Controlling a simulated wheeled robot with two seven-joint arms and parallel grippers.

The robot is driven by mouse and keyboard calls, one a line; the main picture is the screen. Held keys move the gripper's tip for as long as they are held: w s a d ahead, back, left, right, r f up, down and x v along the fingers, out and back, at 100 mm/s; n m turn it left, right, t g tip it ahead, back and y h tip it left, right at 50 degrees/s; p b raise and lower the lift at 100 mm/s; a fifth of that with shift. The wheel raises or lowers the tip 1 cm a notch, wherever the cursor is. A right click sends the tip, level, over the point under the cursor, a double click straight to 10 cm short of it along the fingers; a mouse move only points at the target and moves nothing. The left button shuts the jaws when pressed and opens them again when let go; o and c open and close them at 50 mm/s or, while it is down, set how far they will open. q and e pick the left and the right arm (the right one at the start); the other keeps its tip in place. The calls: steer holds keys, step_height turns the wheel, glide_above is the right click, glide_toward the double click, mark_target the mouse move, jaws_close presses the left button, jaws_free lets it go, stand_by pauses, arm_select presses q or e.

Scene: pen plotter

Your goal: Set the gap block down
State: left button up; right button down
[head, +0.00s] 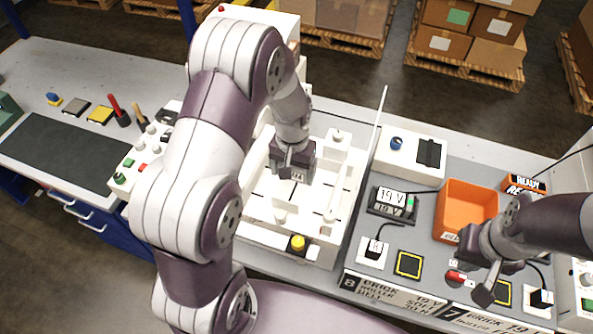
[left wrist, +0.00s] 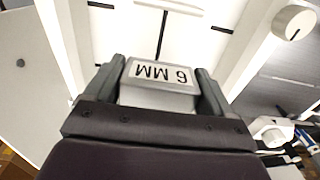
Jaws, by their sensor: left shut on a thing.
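The gap block (left wrist: 160,78) is a small grey block with a "6 MM" label, upside down in the left wrist view. My left gripper (left wrist: 160,90) is shut on it, one finger at each side. In the head view my left gripper (head: 293,168) is over the white bed of the plotter (head: 262,208), and only a bit of the block's label (head: 297,176) shows. I cannot tell whether the block touches the bed. My right gripper (head: 478,268) hangs over the right bench with its fingers apart and nothing seen between them.
A yellow button (head: 297,243) sits on the plotter's front edge. A white upright panel edge (head: 362,150) rises at its right. An orange bin (head: 467,205) and a "19 V" unit (head: 393,202) stand on the right bench. A dark mat (head: 60,152) lies at the left.

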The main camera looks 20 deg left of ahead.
mark_target(296, 184)
arm_select(q)
steer(key=shift+w+f+p, duration=0.3)
steer(key=shift+w+f, duration=0.65)
steer(key=shift+w, duration=0.3)
steer(key=f, duration=0.1)
steer(key=f+p, duration=0.1)
steer(key=shift+s+d+f, duration=0.1)
steer(key=shift+s+f, duration=0.3)
steer(key=shift+f, duration=0.35)
steer(key=o, duration=1.4)
steer(key=shift+c, duration=0.2)
arm_select(e)
steer(key=shift+w+r, duration=0.2)
steer(key=shift+r, duration=0.6)
arm_select(q)
steer(key=shift+r, duration=0.1)
arm_select(e)
steer(key=shift+r, duration=0.1)
